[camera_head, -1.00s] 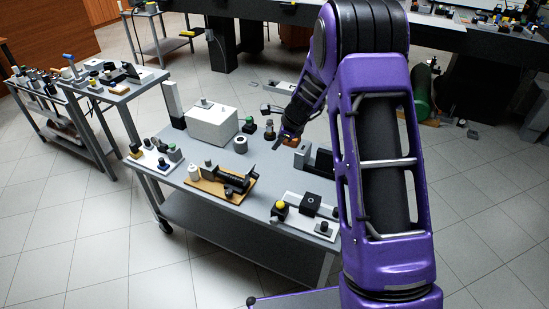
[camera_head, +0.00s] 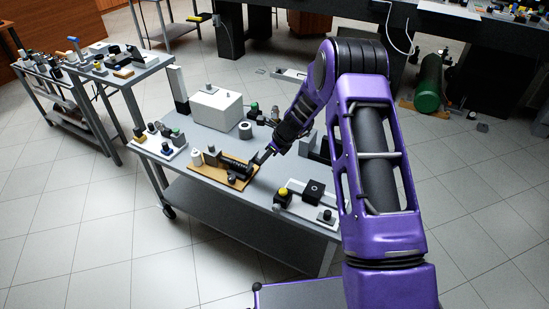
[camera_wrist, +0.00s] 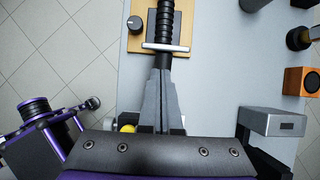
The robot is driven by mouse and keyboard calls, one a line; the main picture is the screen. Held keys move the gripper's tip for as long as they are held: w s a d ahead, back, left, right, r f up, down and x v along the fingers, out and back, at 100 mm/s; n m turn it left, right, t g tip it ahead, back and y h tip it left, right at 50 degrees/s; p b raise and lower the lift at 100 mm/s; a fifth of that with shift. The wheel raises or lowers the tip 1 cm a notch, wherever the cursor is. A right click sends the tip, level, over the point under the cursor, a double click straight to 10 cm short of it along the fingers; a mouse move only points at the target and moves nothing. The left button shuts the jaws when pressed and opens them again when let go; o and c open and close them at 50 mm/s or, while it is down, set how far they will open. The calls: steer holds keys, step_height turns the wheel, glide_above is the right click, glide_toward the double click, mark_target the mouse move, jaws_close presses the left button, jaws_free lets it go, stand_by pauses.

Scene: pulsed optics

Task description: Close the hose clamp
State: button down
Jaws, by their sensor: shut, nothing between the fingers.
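A black ribbed hose (camera_head: 233,166) lies on a wooden board (camera_head: 203,177) on the grey cart. In the wrist view the ribbed hose (camera_wrist: 165,20) runs up the picture over the board (camera_wrist: 188,14). A light metal bar (camera_wrist: 165,47) crosses its near end; it looks like part of the hose clamp, but its open or closed state is unclear. A black knob (camera_wrist: 135,24) sits on the board left of the hose. My gripper (camera_wrist: 161,62) is shut and empty, its fingertips just short of the bar; contact cannot be told. In the head view my gripper (camera_head: 262,157) is beside the hose's right end.
A white box (camera_head: 215,109) stands at the back of the cart. A white plate (camera_head: 300,205) with a black block and a yellow-topped part lies at the front right. Another small plate with several parts (camera_head: 160,143) is at the left. A grey block (camera_wrist: 272,122) is right of my gripper.

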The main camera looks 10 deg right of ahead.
steer(key=shift+w+a+r, duration=0.15)
steer(key=shift+w+a, duration=0.25)
steer(key=shift+a, duration=0.25)
steer(key=shift+r+p, duration=0.15)
steer(key=shift+p, duration=0.15)
steer(key=shift+w+a+r, duration=0.1)
steer(key=shift+a+p, duration=0.1)
steer(key=shift+p, duration=0.25)
